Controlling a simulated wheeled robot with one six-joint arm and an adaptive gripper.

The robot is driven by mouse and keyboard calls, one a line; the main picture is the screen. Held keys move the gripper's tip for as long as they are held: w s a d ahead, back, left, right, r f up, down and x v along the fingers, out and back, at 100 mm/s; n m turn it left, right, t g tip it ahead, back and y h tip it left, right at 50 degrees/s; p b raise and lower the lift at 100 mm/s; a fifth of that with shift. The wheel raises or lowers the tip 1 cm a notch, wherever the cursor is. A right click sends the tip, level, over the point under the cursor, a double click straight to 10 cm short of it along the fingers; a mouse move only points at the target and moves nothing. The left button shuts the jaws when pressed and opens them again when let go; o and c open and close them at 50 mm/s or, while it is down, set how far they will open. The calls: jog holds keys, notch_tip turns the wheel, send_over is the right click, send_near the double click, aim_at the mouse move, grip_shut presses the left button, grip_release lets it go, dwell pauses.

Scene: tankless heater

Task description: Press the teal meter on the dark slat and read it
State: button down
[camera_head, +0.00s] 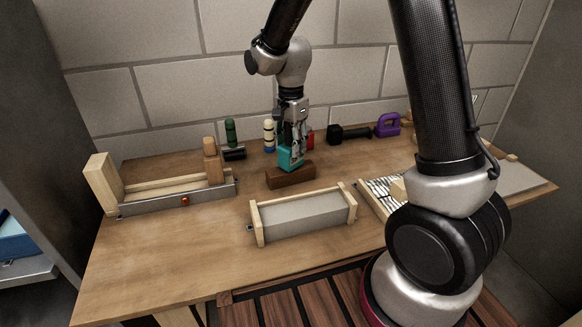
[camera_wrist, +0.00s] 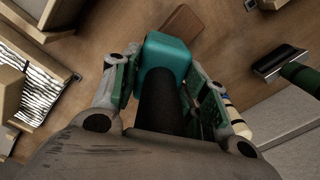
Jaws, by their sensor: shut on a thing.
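The teal meter (camera_head: 288,160) is held in my gripper (camera_head: 293,146) at the back middle of the wooden table. The dark slat (camera_head: 291,178) is a short brown wooden block lying flat on the table, just below the meter in the head view. In the wrist view my gripper (camera_wrist: 162,85) has its fingers on both sides of the teal meter (camera_wrist: 166,50), which has a black shaft. The slat (camera_wrist: 183,23) shows beyond the meter there. I cannot tell whether the meter touches the slat. The meter's reading does not show in either view.
A wooden clamp-like frame (camera_head: 168,196) stands at left. A wood-ended grey tray (camera_head: 300,215) lies in front of the slat. Green (camera_head: 231,132) and cream (camera_head: 269,136) bottles stand behind, left. A black tool (camera_head: 348,134) and a purple item (camera_head: 387,125) lie back right.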

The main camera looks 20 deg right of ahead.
jog(key=shift+f, duration=0.45)
dwell(1.0)
jog(key=shift+r, duration=3.55)
